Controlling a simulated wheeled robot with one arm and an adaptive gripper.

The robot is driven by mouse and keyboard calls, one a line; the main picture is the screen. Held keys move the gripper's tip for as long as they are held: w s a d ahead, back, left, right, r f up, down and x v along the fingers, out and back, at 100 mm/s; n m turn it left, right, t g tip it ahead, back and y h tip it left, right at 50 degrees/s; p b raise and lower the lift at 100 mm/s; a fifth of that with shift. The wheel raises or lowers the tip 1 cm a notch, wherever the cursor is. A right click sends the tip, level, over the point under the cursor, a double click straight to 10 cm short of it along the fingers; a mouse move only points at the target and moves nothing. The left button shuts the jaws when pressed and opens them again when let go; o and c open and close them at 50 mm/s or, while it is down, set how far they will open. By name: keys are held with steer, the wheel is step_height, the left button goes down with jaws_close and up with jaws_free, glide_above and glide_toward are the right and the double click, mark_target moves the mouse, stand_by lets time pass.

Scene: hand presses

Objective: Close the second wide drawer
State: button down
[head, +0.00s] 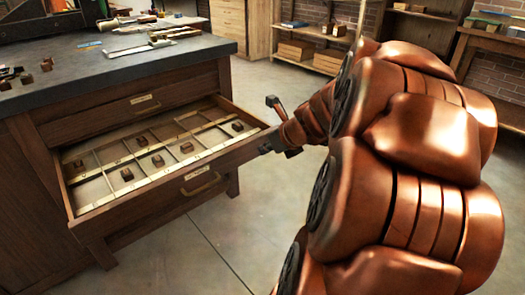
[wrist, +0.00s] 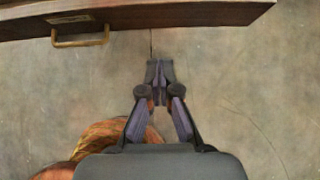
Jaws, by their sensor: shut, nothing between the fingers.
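The second wide drawer (head: 140,203) is pulled out of the dark wooden cabinet, below a shut top drawer (head: 120,108). Its inside is split into compartments by pale dividers, with several small brown blocks in them. It has a label and a brass handle (head: 203,185); the handle also shows in the wrist view (wrist: 82,40). My gripper (head: 268,147) is by the right end of the drawer front. In the wrist view my gripper (wrist: 160,68) is shut and empty, its tips below the drawer front (wrist: 170,18) in the picture and right of the handle. Contact cannot be made out.
The dark countertop (head: 100,68) above holds tools and small blocks. Shelves (head: 310,55) with boxes and another bench stand at the back. The grey floor (head: 190,255) in front of the drawer is clear. My copper arm fills the right of the head view.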

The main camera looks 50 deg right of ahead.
mark_target(240, 151)
steer(key=b+x, duration=0.1)
steer(key=x, duration=0.2)
steer(key=w+r+b+x, duration=0.1)
steer(key=x, duration=0.3)
steer(key=b+x, duration=0.1)
steer(key=x, duration=0.2)
steer(key=shift+w+d+r+b, duration=0.1)
steer(key=shift+w+r+b, duration=0.05)
steer(key=shift+w+b, duration=0.25)
steer(key=shift+w+r, duration=0.1)
steer(key=shift+w, duration=0.25)
steer(key=shift+w+r+p, duration=0.1)
steer(key=shift+w+p, duration=0.05)
steer(key=shift+p, duration=0.25)
